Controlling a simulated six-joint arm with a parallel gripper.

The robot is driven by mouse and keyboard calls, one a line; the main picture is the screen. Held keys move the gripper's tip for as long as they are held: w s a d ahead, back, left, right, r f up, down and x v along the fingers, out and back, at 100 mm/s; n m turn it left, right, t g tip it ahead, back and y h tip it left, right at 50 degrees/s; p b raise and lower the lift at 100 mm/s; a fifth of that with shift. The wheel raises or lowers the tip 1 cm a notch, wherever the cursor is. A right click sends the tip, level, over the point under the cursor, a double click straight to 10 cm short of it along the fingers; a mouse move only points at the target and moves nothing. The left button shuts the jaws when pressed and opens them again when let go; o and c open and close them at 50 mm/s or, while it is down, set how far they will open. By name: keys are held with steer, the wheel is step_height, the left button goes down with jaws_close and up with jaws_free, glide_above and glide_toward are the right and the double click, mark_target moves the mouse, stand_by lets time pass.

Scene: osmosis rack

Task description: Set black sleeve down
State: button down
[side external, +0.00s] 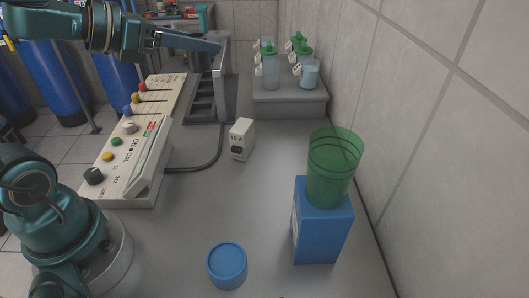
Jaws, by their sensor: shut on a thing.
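My gripper (205,46) is at the upper left, at the end of my teal arm, over the grey rack (222,80) at the back of the bench. Its long blue-grey fingers point right. A dark shape (202,62), which looks like the black sleeve, shows just below the fingertips. It is small and partly hidden by the fingers, so its tilt and whether it touches the rack cannot be told. The gripper is shut on it.
A control panel (130,160) with knobs stands at left. A small white box (242,139) sits mid-bench. A blue box (322,235) under a green cup (334,165) and a blue lid (227,265) are in front. Bottles (271,70) stand on a grey step (290,103).

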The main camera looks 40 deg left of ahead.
steer(key=shift+d+r+m+h, duration=0.2)
steer(key=shift+r+m+h, duration=0.1)
steer(key=shift+m+h, duration=0.1)
steer(key=w+d+f+m+g+h, duration=0.1)
steer(key=w+f+m+g+h, duration=0.1)
steer(key=f+m+g+h, duration=0.3)
steer(key=w+d+f+m+g+h, duration=0.1)
steer(key=w+f+m+h, duration=0.2)
steer(key=f, duration=0.4)
steer(key=shift+m, duration=0.4)
steer(key=d+f, duration=0.2)
steer(key=d, duration=0.2)
steer(key=d+f, duration=0.5)
steer(key=d, duration=0.2)
steer(key=shift+w+d+f, duration=0.2)
steer(key=shift+w+d, duration=0.15)
steer(key=shift+w, duration=0.05)
steer(key=shift+f, duration=2)
steer(key=shift+c, duration=2.2)
jaws_free()
steer(key=shift+f, duration=0.1)
